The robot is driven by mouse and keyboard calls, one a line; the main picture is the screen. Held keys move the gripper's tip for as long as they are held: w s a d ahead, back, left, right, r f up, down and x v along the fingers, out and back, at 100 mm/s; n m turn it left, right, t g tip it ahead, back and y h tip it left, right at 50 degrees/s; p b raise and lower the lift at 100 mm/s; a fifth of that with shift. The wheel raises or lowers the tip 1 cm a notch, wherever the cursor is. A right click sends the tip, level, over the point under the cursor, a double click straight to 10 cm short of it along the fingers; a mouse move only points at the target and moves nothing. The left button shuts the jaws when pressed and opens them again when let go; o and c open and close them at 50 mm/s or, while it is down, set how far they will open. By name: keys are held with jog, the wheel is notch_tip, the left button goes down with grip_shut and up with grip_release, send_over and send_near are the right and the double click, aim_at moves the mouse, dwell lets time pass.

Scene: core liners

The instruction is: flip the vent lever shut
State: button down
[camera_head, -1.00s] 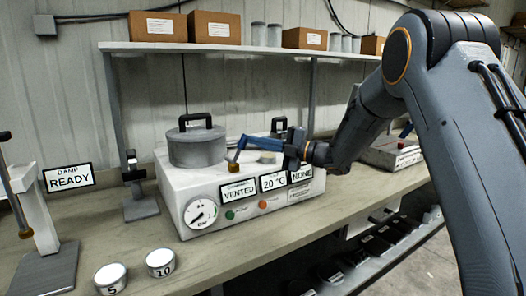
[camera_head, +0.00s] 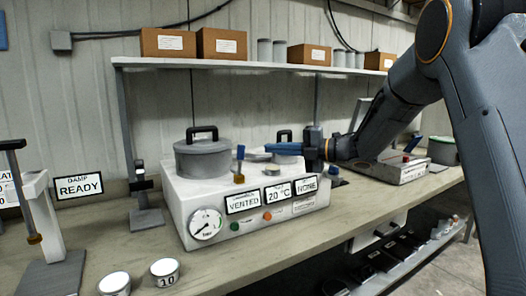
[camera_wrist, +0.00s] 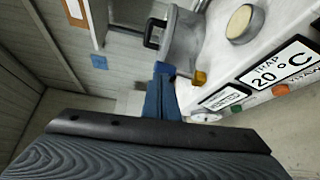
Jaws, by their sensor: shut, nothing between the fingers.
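The vent lever (camera_head: 239,166) stands near the front of the white machine (camera_head: 188,203), with a blue grip above a brass-coloured base. It looks roughly upright. The panel label (camera_head: 243,202) reads VENTED. My gripper (camera_head: 268,148) is shut and empty, its blue fingers pointing left above the machine, with the tips a little right of the lever's grip in the head view. In the wrist view my fingers (camera_wrist: 160,88) run up toward the lever, whose brass base (camera_wrist: 199,78) shows beside the tips. I cannot tell whether the fingers touch the grip.
A grey lidded pot (camera_head: 202,157) sits on the machine left of the lever. A round gauge (camera_head: 205,223) and buttons are on its front. A stand (camera_head: 145,213) is to the left, with two white-topped weights (camera_head: 165,270) in front. A shelf (camera_head: 220,63) with boxes hangs behind.

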jog(key=b+v, duration=0.1)
jog(key=v, duration=0.6)
jog(key=shift+d, duration=0.35)
jog(key=shift+r, duration=0.1)
